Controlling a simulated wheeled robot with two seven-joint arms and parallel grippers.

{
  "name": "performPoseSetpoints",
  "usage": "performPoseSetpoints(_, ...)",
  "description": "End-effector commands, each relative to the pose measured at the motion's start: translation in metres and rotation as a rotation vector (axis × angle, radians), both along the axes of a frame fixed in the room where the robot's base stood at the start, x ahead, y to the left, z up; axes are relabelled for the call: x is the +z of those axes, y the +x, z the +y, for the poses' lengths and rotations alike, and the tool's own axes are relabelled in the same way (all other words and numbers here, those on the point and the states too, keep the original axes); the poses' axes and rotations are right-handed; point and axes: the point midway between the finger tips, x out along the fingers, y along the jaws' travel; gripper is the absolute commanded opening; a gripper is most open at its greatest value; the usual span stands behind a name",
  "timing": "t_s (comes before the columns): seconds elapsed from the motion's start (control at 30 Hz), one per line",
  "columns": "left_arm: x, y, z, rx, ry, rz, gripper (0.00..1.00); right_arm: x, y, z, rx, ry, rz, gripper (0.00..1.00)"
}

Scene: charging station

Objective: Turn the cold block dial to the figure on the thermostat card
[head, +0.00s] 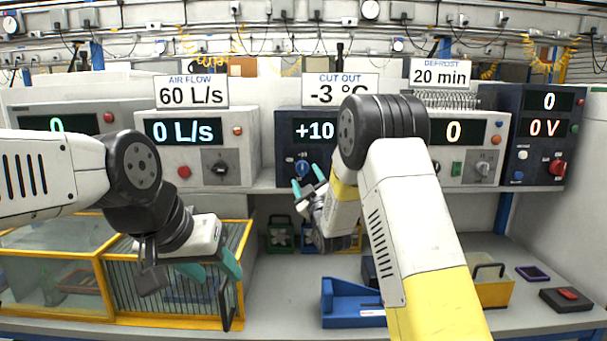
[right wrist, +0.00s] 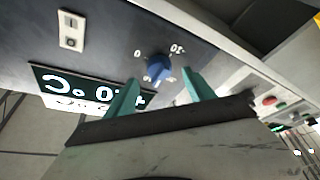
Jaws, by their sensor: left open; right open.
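The cold block dial is a blue knob (head: 302,168) on a dark unit (head: 289,150) whose display starts with +10, the rest hidden by my right arm. The card above, the CUT OUT card (head: 340,90), reads -3 °C. My right gripper (head: 308,183) is open in front of the dial. In the right wrist view the blue dial (right wrist: 158,68) shows just beyond and between the teal fingertips (right wrist: 162,88); contact cannot be told. The display (right wrist: 85,92) appears upside down there. My left gripper (head: 212,269) is open and empty over the yellow-framed cage.
The airflow unit (head: 250,150) shows 0 L/s under a 60 L/s card (head: 191,91). A DEFROST card (head: 440,75) reads 20 min. The yellow-framed cage (head: 105,318) stands at left. A blue tray (head: 340,312) and yellow bin (head: 495,295) stand on the bench.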

Motion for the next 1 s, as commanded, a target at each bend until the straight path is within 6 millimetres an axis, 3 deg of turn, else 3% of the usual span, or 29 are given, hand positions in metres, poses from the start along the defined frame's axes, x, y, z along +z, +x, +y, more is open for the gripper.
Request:
performPoseSetpoints(0.23,0.000,0.000,0.000,0.000,0.000,0.000,0.49,0.009,0.028,0.007,0.001,0.001,0.001,0.63)
performPoseSetpoints(0.57,0.000,0.000,0.000,0.000,0.000,0.000,0.49,0.010,0.033,0.008,0.000,0.001,0.003,0.63)
performPoseSetpoints(0.9,0.000,0.000,0.000,0.000,0.000,0.000,0.49,0.010,0.032,0.008,0.000,0.001,0.003,0.00)
performPoseSetpoints(1.0,0.000,0.000,0.000,0.000,0.000,0.000,0.49,0.010,0.032,0.008,0.000,0.005,0.003,0.00)
